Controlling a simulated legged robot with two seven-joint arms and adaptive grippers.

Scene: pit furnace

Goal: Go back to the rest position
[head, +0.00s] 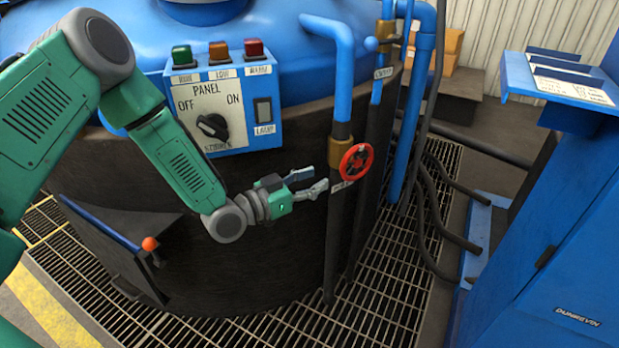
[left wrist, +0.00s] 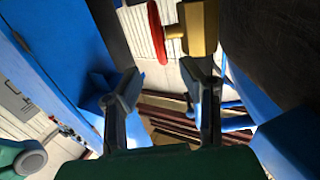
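My left arm comes in from the left in the head view, in front of the furnace (head: 250,235). My left gripper (head: 318,181) is open and empty, its two fingers apart. It points right, toward the red valve wheel (head: 356,162) on the pipe, just left of it and apart from it as far as I can tell. In the left wrist view, both fingers of the left gripper (left wrist: 165,95) are spread with nothing between them. The red wheel (left wrist: 157,32) and its brass valve body (left wrist: 199,28) show beyond the fingertips. My right gripper is not in view.
A control panel (head: 222,105) with a black knob and three coloured lamps is on the furnace above my forearm. Vertical blue and dark pipes (head: 405,130) stand right of the wheel. A blue cabinet (head: 560,240) stands at the right. A lever with an orange knob (head: 150,243) is below my arm.

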